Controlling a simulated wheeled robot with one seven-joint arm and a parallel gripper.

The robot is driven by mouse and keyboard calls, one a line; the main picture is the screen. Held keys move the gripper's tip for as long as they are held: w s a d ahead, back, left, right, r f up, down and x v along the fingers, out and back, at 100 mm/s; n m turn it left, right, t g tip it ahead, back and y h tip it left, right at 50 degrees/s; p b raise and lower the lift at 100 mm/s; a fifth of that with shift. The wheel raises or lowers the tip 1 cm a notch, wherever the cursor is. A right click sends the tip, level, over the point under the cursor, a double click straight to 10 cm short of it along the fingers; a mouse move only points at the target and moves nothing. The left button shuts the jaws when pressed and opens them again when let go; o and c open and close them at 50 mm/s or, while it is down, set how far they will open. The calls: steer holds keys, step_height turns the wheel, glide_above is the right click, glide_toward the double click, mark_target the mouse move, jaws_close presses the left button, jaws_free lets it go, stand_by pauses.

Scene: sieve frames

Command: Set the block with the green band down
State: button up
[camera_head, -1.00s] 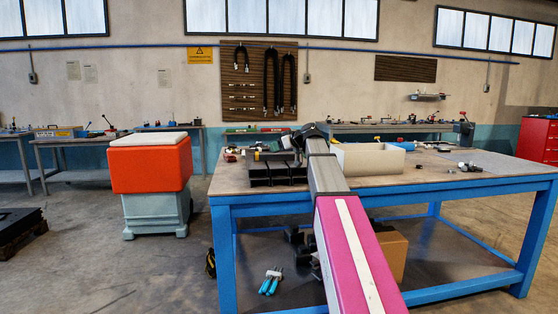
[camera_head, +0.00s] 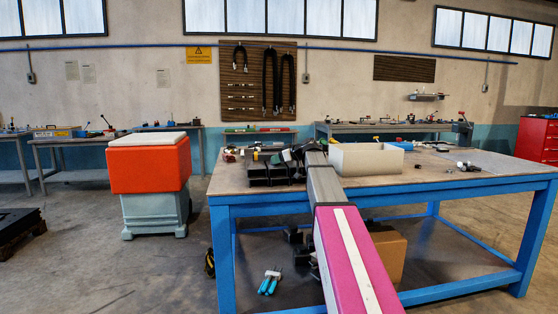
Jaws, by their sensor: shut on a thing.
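My arm reaches from the lower right up over the blue-legged workbench (camera_head: 225,184). My gripper (camera_head: 284,157) is at its far end, small and dark, low over the black divided holder (camera_head: 262,176) on the bench's left part. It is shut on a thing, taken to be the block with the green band. That block is too small and too covered by the gripper to make out its band, or whether it touches the holder.
A cream open box (camera_head: 366,160) stands just right of my arm. Small items lie behind the holder, with a white-and-dark part (camera_head: 466,167) at the right. An orange-and-grey bin (camera_head: 150,172) stands left of the bench. A cardboard box (camera_head: 390,256) sits on the lower shelf.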

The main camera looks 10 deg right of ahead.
steer(key=shift+f, duration=0.1)
steer(key=o, duration=1.1)
